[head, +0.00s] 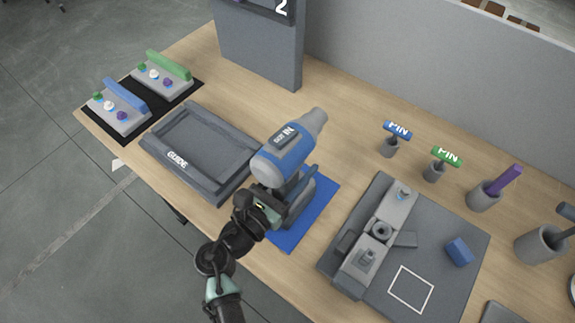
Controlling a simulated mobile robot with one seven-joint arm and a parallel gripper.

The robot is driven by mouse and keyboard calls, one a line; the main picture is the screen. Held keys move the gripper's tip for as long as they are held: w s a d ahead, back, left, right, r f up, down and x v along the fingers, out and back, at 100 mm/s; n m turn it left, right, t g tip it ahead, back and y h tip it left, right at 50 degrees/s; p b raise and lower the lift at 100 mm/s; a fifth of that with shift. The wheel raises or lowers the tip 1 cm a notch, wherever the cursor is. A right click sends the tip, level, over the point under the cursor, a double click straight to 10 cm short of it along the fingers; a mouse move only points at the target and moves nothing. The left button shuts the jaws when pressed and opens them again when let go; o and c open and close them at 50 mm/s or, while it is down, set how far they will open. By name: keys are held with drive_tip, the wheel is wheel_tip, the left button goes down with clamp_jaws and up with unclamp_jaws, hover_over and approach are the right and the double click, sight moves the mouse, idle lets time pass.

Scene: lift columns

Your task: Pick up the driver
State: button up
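The driver (283,158) is a grey and blue power tool with a dark label on its body. It is near the middle of the head view, its grey nose pointing up and to the right. Its lower part is at a grey stand on a blue mat (320,206). My gripper (267,203) is at the lower left of the driver, by its handle. The fingers are small and partly hidden against the handle and stand, so I cannot tell whether they are open, touching or closed on it.
A grey tray marked GUIDE (157,150) lies left of the driver. A grey fixture plate (440,235) with a blue block (459,251) is at right. Cups with PIN tools (389,148) stand behind it. A grey upright panel (262,50) rises at the back.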

clamp_jaws()
idle(0.8)
drive_tip(key=shift+r, duration=0.15)
